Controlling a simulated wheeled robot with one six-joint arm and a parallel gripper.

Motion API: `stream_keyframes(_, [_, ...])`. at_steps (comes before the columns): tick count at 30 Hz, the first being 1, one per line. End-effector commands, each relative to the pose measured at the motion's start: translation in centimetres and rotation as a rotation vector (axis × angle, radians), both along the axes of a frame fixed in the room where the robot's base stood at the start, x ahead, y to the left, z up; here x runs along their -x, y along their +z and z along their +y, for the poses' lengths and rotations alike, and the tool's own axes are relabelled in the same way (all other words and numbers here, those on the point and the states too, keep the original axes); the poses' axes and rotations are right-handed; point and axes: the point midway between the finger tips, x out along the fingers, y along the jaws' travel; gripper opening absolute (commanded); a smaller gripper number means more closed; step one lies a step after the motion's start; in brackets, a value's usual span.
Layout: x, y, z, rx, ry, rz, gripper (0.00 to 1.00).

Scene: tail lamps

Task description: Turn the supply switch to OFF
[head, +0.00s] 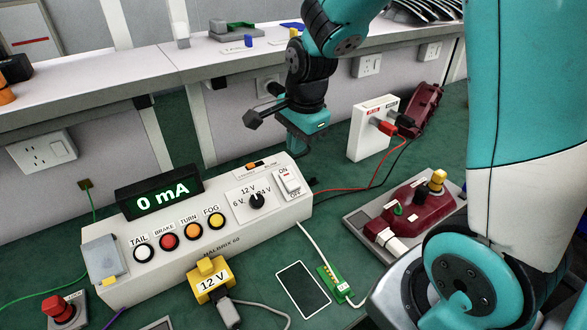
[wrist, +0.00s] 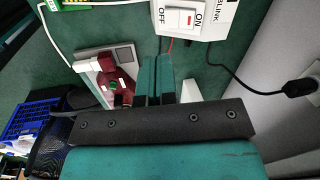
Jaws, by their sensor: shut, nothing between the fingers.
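The supply switch (head: 289,183) is a white rocker at the right end of the white tester box (head: 215,250), marked ON at its far edge and OFF at its near edge. In the wrist view the switch (wrist: 181,19) is at the top, with OFF on the left, ON on the right and a small red mark towards ON. I cannot tell for sure which side is pressed. My gripper (head: 298,150) is shut and empty, above and behind the switch, apart from it. Its teal fingers (wrist: 156,60) lie side by side in the wrist view, below the switch.
The box carries a 0 mA display (head: 159,195), a voltage knob (head: 257,201) and several lamp buttons. A white supply block (head: 374,128) with red and black plugs stands behind on the right. A dark red lamp unit (head: 418,208) sits on a grey tray to the right.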

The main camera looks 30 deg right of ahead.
Motion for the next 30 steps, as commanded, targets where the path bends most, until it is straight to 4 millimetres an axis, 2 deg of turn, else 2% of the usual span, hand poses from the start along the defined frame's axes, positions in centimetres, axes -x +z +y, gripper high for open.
stream_keyframes(3, [-0.8, -0.4, -1.3, 0.006, -0.122, 0.004, 0.00])
stream_keyframes(8, [-1.2, -2.3, -1.4, 0.007, -0.143, 0.006, 0.00])
stream_keyframes(21, [-2.6, -11.0, -1.2, 0.006, -0.138, 0.007, 0.00])
stream_keyframes(24, [-2.8, -12.5, -1.2, 0.006, -0.138, 0.005, 0.00])
stream_keyframes(30, [-3.2, -13.9, -1.2, 0.005, -0.137, 0.002, 0.00])
